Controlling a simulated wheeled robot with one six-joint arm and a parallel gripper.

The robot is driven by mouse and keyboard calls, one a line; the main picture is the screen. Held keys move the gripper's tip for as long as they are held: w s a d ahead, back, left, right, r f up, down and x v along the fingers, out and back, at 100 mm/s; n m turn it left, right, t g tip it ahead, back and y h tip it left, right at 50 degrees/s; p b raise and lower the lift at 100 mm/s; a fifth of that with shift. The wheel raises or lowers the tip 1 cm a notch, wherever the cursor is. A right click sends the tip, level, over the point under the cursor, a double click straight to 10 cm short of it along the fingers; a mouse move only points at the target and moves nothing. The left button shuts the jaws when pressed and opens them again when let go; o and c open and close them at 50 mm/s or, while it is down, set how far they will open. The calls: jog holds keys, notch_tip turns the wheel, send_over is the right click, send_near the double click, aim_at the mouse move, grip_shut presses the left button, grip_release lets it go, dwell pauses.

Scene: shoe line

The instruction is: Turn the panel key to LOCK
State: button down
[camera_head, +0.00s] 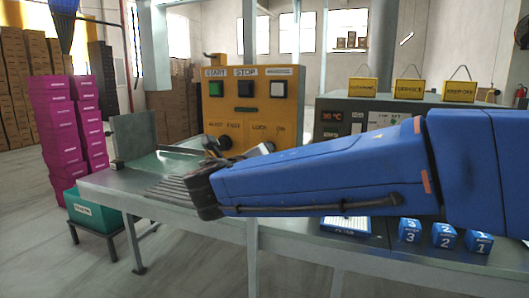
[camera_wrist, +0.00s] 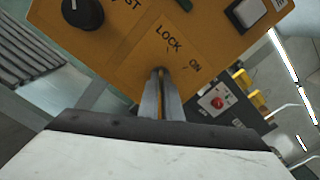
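The yellow control panel (camera_head: 239,110) stands on the bench, with START and STOP buttons above and LOCK and ON labels below. The panel (camera_wrist: 120,45) fills the upper wrist view, with the LOCK label and, to its right, the ON label. My gripper (camera_wrist: 160,73) reaches the panel just below LOCK. Its two fingers are close together, with a thin gap, and appear shut on the small key at their tips. The key is almost wholly hidden, so its direction cannot be read. In the head view my blue arm crosses the bench and hides part of the gripper.
A black selector knob (camera_wrist: 83,12) sits left of the key spot. A grey machine (camera_head: 345,108) with yellow signs stands right of the panel. Blue numbered cubes (camera_head: 444,236) lie near the bench's front edge. Magenta boxes (camera_head: 55,120) are stacked at left.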

dwell(0.5)
jog(key=c, duration=2)
grip_release()
jog(key=v, duration=1.7)
jog(key=shift+s+a, duration=0.1)
jog(key=shift+s, duration=0.1)
